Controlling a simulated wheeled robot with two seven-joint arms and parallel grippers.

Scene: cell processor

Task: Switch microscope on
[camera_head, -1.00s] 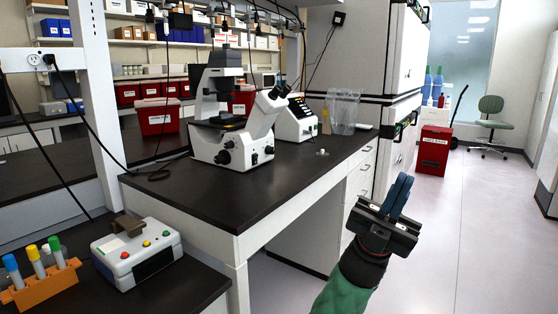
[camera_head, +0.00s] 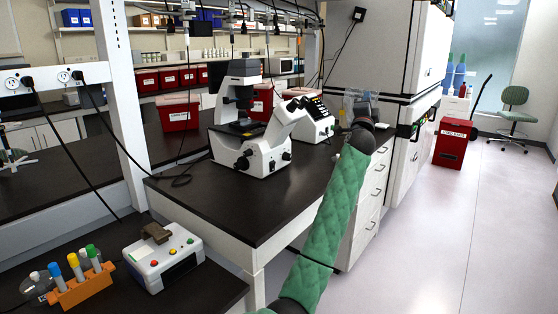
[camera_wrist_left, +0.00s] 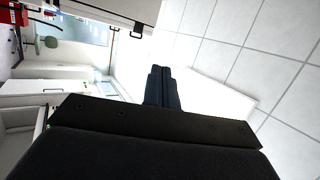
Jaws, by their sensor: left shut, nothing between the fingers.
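The white microscope (camera_head: 250,158) with black parts stands upright on the dark bench, left of centre in the head view. Its angled eyepiece tube points to the right, and dark knobs show low on its body. Any power switch is too small to make out. My left arm in a green sleeve reaches up from the bottom. My left gripper (camera_head: 361,108) is at its far end, right of the microscope and apart from it, partly hidden by the wrist. In the left wrist view the gripper (camera_wrist_left: 161,70) has its dark fingers together and empty. My right gripper is not in view.
A box with coloured buttons (camera_head: 163,258) and an orange tube rack (camera_head: 84,287) are at the front left. Cables lie left of the microscope. The floor at right is open.

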